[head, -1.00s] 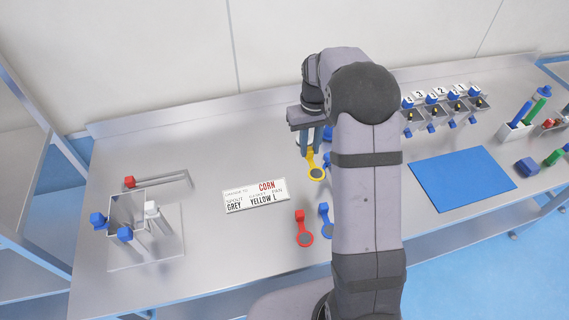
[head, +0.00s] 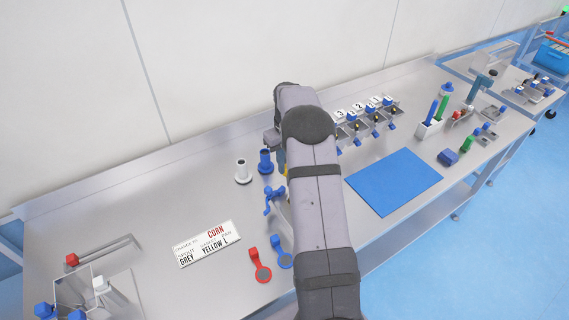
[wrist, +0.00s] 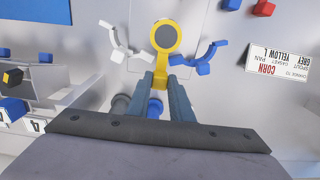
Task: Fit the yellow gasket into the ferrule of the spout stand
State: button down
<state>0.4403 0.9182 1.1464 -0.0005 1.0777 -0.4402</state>
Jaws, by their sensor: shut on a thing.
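The yellow gasket (wrist: 165,38) is a yellow ring with a grey centre and a yellow tab. My gripper (wrist: 161,84) is shut on the tab, with the disc beyond the fingertips; its height above the table is unclear. In the head view my arm hides the gripper and most of the gasket. A grey spout (head: 242,172) and a blue spout (head: 265,162) stand upright on the table. They show partly behind the fingers in the wrist view. I cannot clearly pick out the spout stand's ferrule.
A red gasket (head: 260,266) and blue gasket (head: 281,255) lie near a label (head: 206,243). A blue mat (head: 394,181) is right. A steel fixture (head: 100,300) is front left.

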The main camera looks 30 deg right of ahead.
jog(key=shift+f+b, duration=1.05)
jog(key=shift+f, duration=1.05)
jog(key=shift+f+b, duration=0.4)
jog(key=shift+f, duration=0.6)
dwell(0.3)
jog(key=c, duration=1.5)
grip_release()
jog(key=shift+r, duration=0.1)
jog(key=shift+r+b, duration=1.5)
jog(key=shift+r, duration=2.15)
jog(key=shift+a, duration=0.1)
